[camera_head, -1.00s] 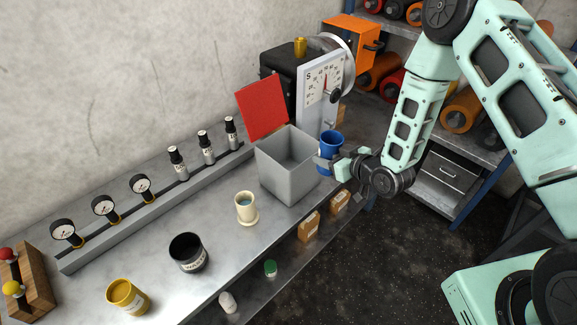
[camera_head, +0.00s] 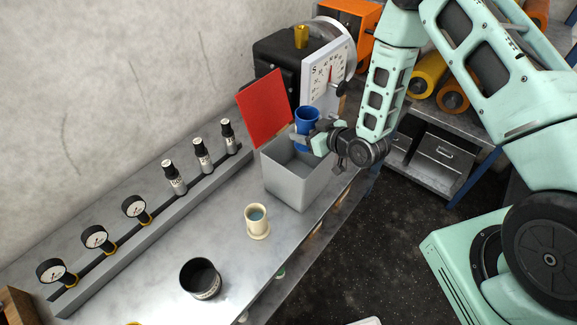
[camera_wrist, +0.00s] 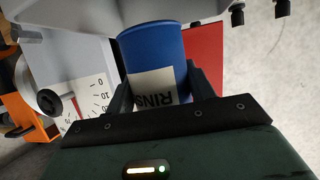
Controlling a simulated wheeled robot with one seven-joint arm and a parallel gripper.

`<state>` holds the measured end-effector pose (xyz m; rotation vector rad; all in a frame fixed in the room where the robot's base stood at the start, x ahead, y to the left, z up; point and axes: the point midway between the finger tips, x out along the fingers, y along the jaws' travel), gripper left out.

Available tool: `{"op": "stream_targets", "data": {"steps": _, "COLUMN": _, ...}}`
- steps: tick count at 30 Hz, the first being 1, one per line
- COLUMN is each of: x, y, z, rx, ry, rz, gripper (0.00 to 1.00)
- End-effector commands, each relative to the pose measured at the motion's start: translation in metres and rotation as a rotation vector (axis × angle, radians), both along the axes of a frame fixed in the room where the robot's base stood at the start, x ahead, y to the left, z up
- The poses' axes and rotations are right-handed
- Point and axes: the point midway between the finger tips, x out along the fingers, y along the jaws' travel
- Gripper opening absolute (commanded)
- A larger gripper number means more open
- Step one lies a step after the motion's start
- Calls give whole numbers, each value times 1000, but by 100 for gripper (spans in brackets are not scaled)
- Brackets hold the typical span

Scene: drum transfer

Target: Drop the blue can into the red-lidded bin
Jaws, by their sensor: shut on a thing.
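The blue can (camera_head: 307,121) is upright in my gripper (camera_head: 309,139), which is shut on it. In the head view it appears over the opening of the grey bin (camera_head: 299,185), near the back right of the bench. The bin's red lid (camera_head: 265,108) stands open at its back left. In the wrist view the can (camera_wrist: 153,55) shows a white label reading "RINS", between the two dark fingers (camera_wrist: 160,90). The red lid (camera_wrist: 204,55) also shows behind it. The can's lower end is partly hidden by my fingers in the head view.
A cream cup (camera_head: 257,222) and a black can (camera_head: 200,279) stand on the bench left of the bin. Gauges (camera_head: 97,239) and small bottles (camera_head: 203,155) line a rail at the wall. A dial machine (camera_head: 325,75) stands behind the bin.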

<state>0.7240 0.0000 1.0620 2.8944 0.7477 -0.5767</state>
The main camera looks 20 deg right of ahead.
Motion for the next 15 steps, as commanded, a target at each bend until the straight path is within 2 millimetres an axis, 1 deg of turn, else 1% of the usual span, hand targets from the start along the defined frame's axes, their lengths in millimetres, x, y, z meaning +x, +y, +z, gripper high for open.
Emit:
{"op": "stream_targets", "data": {"steps": 5, "x": 0, "y": 0, "z": -10, "rx": 0, "ry": 1, "rz": 0, "gripper": 22}}
{"op": "stream_targets", "data": {"steps": 15, "x": 0, "y": 0, "z": -48, "rx": -1, "ry": 2, "rz": 0, "gripper": 22}}
